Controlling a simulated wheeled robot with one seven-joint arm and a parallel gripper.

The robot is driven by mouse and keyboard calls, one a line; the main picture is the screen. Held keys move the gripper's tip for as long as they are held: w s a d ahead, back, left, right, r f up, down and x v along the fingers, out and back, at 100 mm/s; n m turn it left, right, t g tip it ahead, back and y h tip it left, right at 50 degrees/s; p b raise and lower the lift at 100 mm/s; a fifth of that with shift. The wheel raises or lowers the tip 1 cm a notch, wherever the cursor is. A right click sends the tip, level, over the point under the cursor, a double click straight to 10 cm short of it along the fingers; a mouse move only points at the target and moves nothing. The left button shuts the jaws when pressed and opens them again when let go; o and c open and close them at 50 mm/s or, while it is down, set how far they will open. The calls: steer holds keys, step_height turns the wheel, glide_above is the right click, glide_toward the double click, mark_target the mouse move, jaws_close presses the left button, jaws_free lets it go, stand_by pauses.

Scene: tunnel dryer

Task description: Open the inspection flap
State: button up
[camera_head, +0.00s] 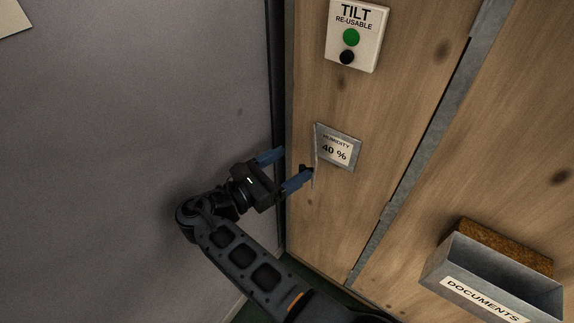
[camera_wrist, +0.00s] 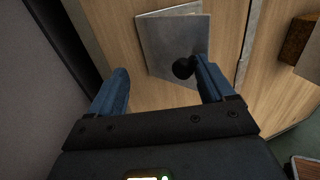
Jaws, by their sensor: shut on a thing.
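The inspection flap (camera_head: 315,150) is a thin grey metal plate swung out from the wooden wall, seen almost edge-on in the head view. Behind it a framed label (camera_head: 337,150) reading "HUMIDITY 40 %" shows. In the wrist view the flap (camera_wrist: 165,45) is a grey panel with a round black knob (camera_wrist: 182,68). The knob lies against the inner side of the right finger in the wrist view (camera_wrist: 160,77); a wide gap shows towards the left finger.
A white "TILT" plate (camera_head: 357,35) with a green and a black spot is above. A grey "DOCUMENTS" tray (camera_head: 490,282) juts out at lower right. A plain grey wall (camera_head: 130,110) stands close on the left, behind my arm. A metal strip (camera_head: 412,165) crosses the wood.

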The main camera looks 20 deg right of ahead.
steer(key=shift+w+a+r, duration=0.1)
steer(key=shift+w+r, duration=0.2)
steer(key=shift+r, duration=0.1)
steer(key=shift+c, duration=0.4)
steer(key=shift+s+a, duration=0.1)
steer(key=shift+a, duration=0.15)
steer(key=shift+c, duration=0.4)
steer(key=b+v, duration=0.1)
steer(key=v, duration=0.6)
steer(key=shift+s+f, duration=0.3)
steer(key=shift+f, duration=0.05)
steer(key=shift+a, duration=0.1)
